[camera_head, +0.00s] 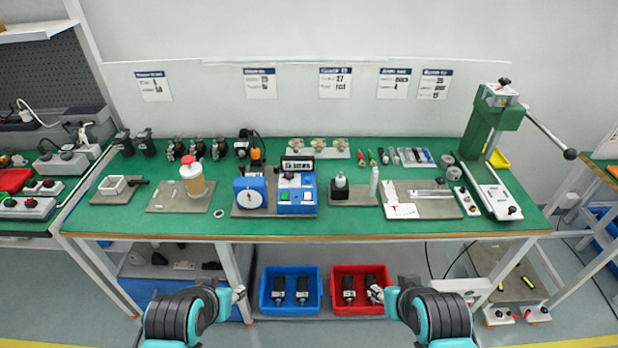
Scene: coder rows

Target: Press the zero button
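A blue instrument box (297,205) stands on a grey plate at the middle of the green bench, with a dark display on top. A green button (285,196) and a paler button (307,196) show on its front; their labels are too small to read, so I cannot tell which is zero. A blue unit with a round white dial (251,198) stands beside it on the left. My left gripper (239,293) and my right gripper (375,294) are low in front of the bench, well apart from the box. Their fingers are too small to judge.
The green bench (340,225) has a clear front strip. A white-and-tan jar (193,178) stands left, small bottles (341,181) right of the box, and a green lever press (493,125) at the right end. Blue (291,307) and red (343,308) bins sit below.

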